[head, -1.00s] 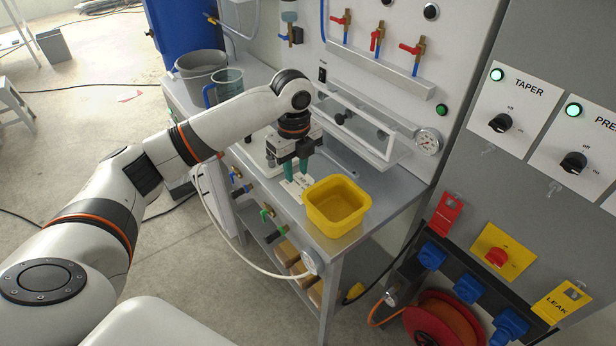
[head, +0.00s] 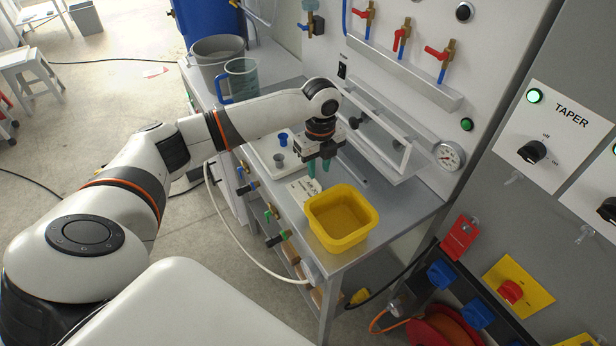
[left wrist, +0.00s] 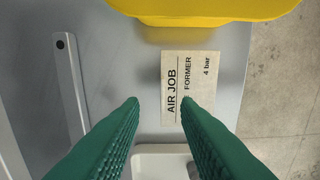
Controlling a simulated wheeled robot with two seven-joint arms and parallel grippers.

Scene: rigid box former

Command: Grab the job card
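The job card (left wrist: 203,70) is a small white card printed "AIR JOB FORMER 4 bar", lying on the grey bench between the yellow bin and a white tray. In the head view the card (head: 300,191) shows partly, just left of the bin. My left gripper (head: 319,168) is above the bench near the card, pointing down. Its two green fingers are apart with nothing between them. In the left wrist view the left gripper (left wrist: 160,101) has its right fingertip overlapping the card's lower edge; I cannot tell the height. My right gripper is not in view.
The yellow bin (head: 340,238) stands right beside the card at the bench's front corner. The white tray (head: 262,153) with small cups is behind and left. A jug (head: 242,80) and grey bucket (head: 217,58) stand farther left. A panel with a gauge (head: 449,155) rises behind the bench.

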